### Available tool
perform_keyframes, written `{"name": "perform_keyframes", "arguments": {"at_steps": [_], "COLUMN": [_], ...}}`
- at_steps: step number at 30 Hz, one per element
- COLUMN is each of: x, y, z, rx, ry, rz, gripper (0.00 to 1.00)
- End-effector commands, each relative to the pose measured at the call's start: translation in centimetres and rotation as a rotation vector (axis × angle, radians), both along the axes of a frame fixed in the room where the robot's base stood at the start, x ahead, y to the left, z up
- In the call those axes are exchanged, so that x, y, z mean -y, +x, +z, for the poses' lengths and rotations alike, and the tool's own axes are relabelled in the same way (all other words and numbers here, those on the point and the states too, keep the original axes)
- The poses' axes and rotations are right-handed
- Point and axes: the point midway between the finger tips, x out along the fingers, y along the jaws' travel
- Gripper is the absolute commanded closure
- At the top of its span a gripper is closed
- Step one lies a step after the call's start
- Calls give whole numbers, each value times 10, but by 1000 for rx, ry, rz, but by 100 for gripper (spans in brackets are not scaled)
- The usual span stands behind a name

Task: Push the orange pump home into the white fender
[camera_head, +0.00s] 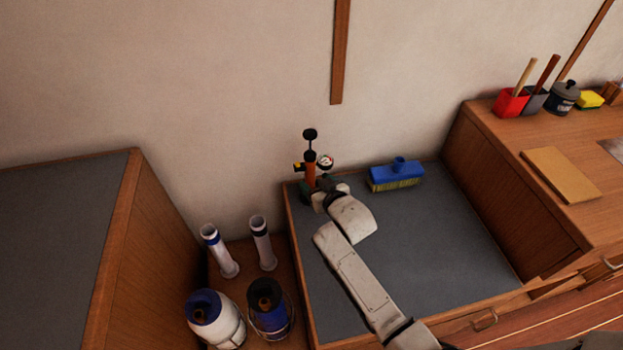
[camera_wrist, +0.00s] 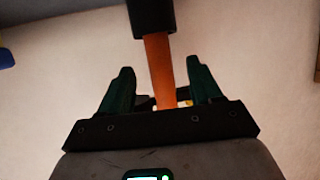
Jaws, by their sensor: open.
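The orange pump (camera_head: 310,172) stands upright at the back left corner of the grey-topped surface, with a black handle above it. My gripper (camera_head: 311,187) is at the pump's lower part, its lower end hidden behind my arm. In the wrist view the orange barrel of the pump (camera_wrist: 160,62) runs between the two green fingers of my gripper (camera_wrist: 160,78). The fingers are open, with gaps on both sides of the barrel. The white fender (camera_head: 230,330) with a blue top and a dark opening stands at the lower left, well away from the pump.
A blue fender (camera_head: 268,318) stands right of the white one in a wire holder. Two white tubes (camera_head: 219,252) (camera_head: 262,243) with blue bands stand behind them. A round gauge (camera_head: 325,162) is beside the pump. A blue brush (camera_head: 396,175) lies to its right; the grey surface (camera_head: 440,240) is otherwise clear.

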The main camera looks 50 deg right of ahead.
Motion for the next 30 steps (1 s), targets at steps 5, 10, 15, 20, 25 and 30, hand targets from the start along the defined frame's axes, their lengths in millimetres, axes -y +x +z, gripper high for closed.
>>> {"name": "perform_keyframes", "arguments": {"at_steps": [5,10,15,20,25,30], "x": [10,14,16,16,16,16], "y": [24,36,40,40,40,40], "z": [-11,-16,-18,-18,-18,-18], "rx": [1,0,-1,-1,-1,-1], "ry": [1,0,0,0,0,0], "rz": [-2,-1,-1,-1,0,0], "gripper": [36,36,36,36,46,63]}}
